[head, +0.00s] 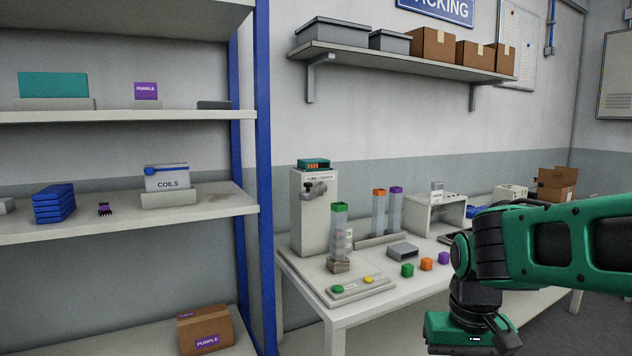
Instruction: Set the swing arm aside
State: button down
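A grey arm-like part with a dark knob (314,188) sticks out from the front of a tall pale machine (313,225) on the white table. It looks like the swing arm, but it is small and I cannot be sure. It sits above and a little left of a clear tube with a green top (339,230), which stands on a small brownish block. My arm comes in from the right, and my gripper's green-and-black body (470,333) shows at the bottom edge, well right of the machine. Its fingers are out of frame, so its opening is hidden.
A blue-posted shelf (265,180) stands left. A wall shelf hangs above.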

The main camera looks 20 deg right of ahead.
aim_at(309, 194)
jog(key=i, duration=0.85)
